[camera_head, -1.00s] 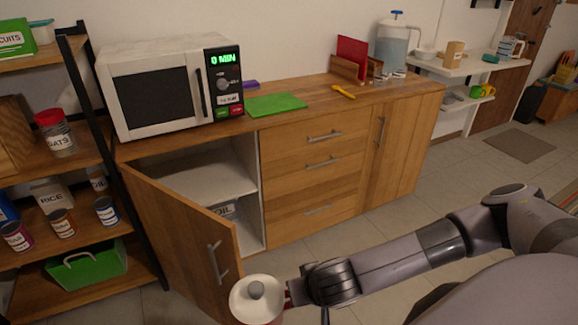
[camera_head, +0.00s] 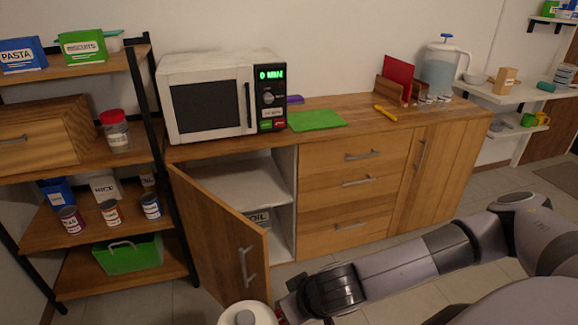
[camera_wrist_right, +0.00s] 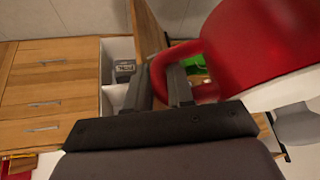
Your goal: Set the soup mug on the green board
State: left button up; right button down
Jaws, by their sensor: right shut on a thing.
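The soup mug is red with a white lid and a grey knob. Only its lid (camera_head: 246,316) shows at the bottom edge of the head view, in front of the open cabinet door. In the right wrist view the red mug (camera_wrist_right: 262,40) fills the upper right. My right gripper (camera_wrist_right: 162,88) is shut on the mug's red handle, one finger on each side. The green board (camera_head: 317,120) lies flat and bare on the wooden counter, right of the microwave. The mug is well in front of the counter and apart from the board. My left gripper is out of view.
A white microwave (camera_head: 222,97) stands left of the board. A yellow-handled utensil (camera_head: 385,113) lies to the board's right. The lower cabinet door (camera_head: 222,240) stands open toward me. A shelf rack (camera_head: 128,165) with cans and boxes stands at the left.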

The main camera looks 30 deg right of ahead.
aim_at(326, 117)
jog(key=l+u, duration=0.95)
jog(key=l, duration=0.45)
jog(key=k+l, duration=0.1)
jog(key=l, duration=0.4)
jog(key=l+u, duration=0.1)
jog(key=l, duration=0.45)
jog(key=k+l, duration=0.15)
jog(key=l, duration=0.35)
jog(key=k+l, duration=0.1)
jog(key=l, duration=0.4)
jog(key=k+l+u, duration=0.1)
jog(key=l, duration=0.4)
